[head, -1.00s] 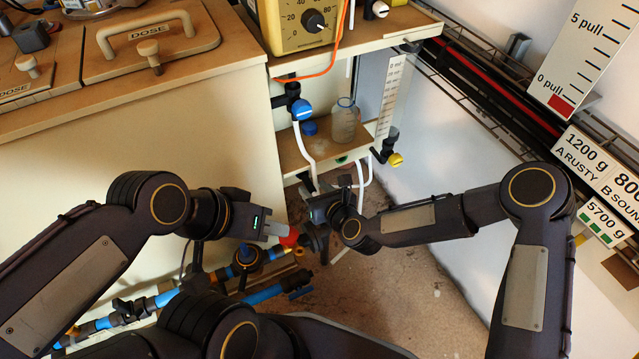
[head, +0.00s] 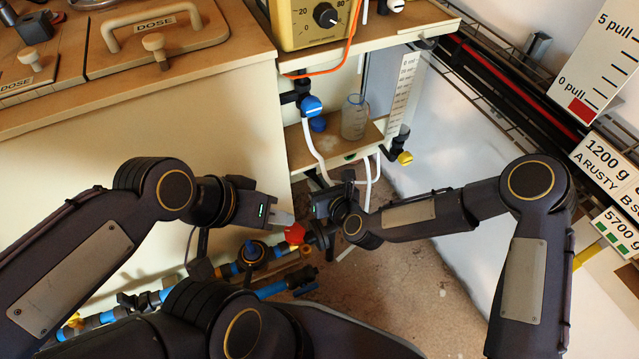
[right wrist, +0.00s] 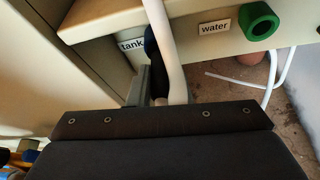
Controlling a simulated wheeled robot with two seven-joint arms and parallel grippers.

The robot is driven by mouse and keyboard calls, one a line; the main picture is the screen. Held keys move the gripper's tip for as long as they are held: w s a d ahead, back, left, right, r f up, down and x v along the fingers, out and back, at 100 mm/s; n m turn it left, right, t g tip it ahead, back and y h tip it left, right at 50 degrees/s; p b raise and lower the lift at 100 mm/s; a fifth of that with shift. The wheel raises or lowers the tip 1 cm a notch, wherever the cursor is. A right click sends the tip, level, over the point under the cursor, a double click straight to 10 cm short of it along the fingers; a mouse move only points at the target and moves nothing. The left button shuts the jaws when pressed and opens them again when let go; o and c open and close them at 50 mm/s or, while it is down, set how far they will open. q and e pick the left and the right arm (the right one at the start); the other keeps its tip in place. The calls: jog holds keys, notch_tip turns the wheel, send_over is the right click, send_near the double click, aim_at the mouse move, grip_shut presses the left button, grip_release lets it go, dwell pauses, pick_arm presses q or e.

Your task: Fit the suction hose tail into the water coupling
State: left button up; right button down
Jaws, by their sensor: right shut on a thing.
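The water coupling is a green ring (right wrist: 258,22) beside the "water" label on the shelf's front edge, at upper right in the right wrist view. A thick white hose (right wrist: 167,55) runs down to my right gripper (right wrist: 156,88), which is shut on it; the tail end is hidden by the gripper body. The held hose is left of the coupling and apart from it. In the head view my right gripper (head: 345,182) is just below the shelf. My left gripper (head: 285,222) is low, close to a red part (head: 295,234); its jaw opening is unclear.
A "tank" label (right wrist: 132,45) is left of the held hose. Thin white tubes (right wrist: 272,80) hang under the coupling. Blue and black pipework (head: 250,262) lies low beneath my left gripper. Bare floor (head: 400,280) is at lower right.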

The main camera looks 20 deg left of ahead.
jog(key=shift+s+d+b, duration=0.3)
jog(key=shift+s+d, duration=0.15)
jog(key=shift+d, duration=0.1)
dwell(0.5)
jog(key=shift+s+d+b, duration=0.35)
jog(key=shift+s+d, duration=1)
jog(key=shift+d, duration=0.1)
jog(key=shift+w+d+r, duration=0.1)
